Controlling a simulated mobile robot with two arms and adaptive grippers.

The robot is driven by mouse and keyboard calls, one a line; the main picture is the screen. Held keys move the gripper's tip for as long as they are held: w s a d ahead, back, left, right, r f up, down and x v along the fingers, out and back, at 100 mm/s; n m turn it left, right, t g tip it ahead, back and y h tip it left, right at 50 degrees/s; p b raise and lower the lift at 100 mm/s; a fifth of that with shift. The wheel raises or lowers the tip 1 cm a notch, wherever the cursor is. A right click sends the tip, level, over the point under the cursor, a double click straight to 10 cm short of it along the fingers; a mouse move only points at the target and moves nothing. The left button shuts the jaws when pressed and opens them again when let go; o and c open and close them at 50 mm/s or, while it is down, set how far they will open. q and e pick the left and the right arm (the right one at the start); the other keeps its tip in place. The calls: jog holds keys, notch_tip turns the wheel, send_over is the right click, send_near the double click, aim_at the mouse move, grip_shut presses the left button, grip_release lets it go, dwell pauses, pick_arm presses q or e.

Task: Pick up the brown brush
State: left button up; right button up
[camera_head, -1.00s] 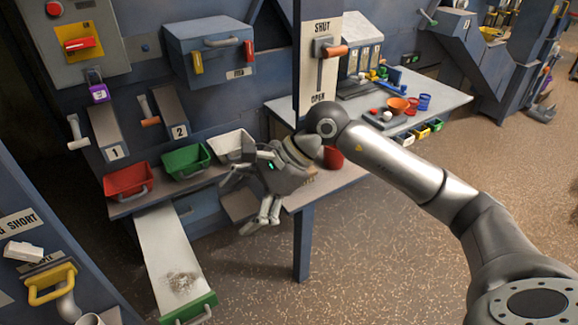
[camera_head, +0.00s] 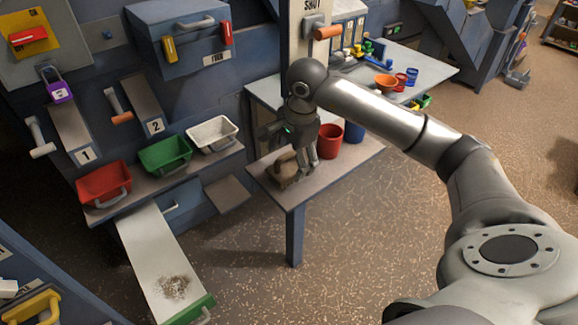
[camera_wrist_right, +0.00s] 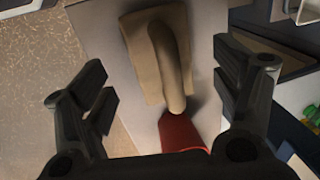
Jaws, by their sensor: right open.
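The brown brush (camera_wrist_right: 165,60) lies on the small side table (camera_wrist_right: 95,25) in the right wrist view, a tan block with a long rounded handle on top. In the head view the brush (camera_head: 284,170) shows partly behind my right gripper (camera_head: 305,160). My right gripper also shows in the right wrist view (camera_wrist_right: 165,105), open and empty, with its fingers on either side of the brush's handle end and apart from it. My left gripper is out of view.
A red cup (camera_head: 328,142) and a blue cup (camera_head: 354,132) stand right beside my right gripper. Red (camera_head: 104,185), green (camera_head: 165,153) and white (camera_head: 212,134) bins sit on a shelf to the left. A pale chute (camera_head: 150,250) with dark debris slopes below them.

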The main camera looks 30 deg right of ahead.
aim_at(286, 167)
jog(key=f, duration=0.3)
jog(key=shift+w+a+f+p, duration=0.3)
jog(key=shift+w+a+p, duration=0.05)
jog(key=shift+p, duration=0.05)
jog(key=shift+w+f, duration=0.15)
jog(key=shift+f, duration=0.2)
jog(key=shift+c, duration=2.7)
jog(key=c, duration=0.7)
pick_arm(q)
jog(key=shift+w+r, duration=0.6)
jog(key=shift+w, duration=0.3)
pick_arm(e)
jog(key=shift+o, duration=0.2)
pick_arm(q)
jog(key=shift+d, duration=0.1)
pick_arm(e)
jog(key=shift+r, duration=0.1)
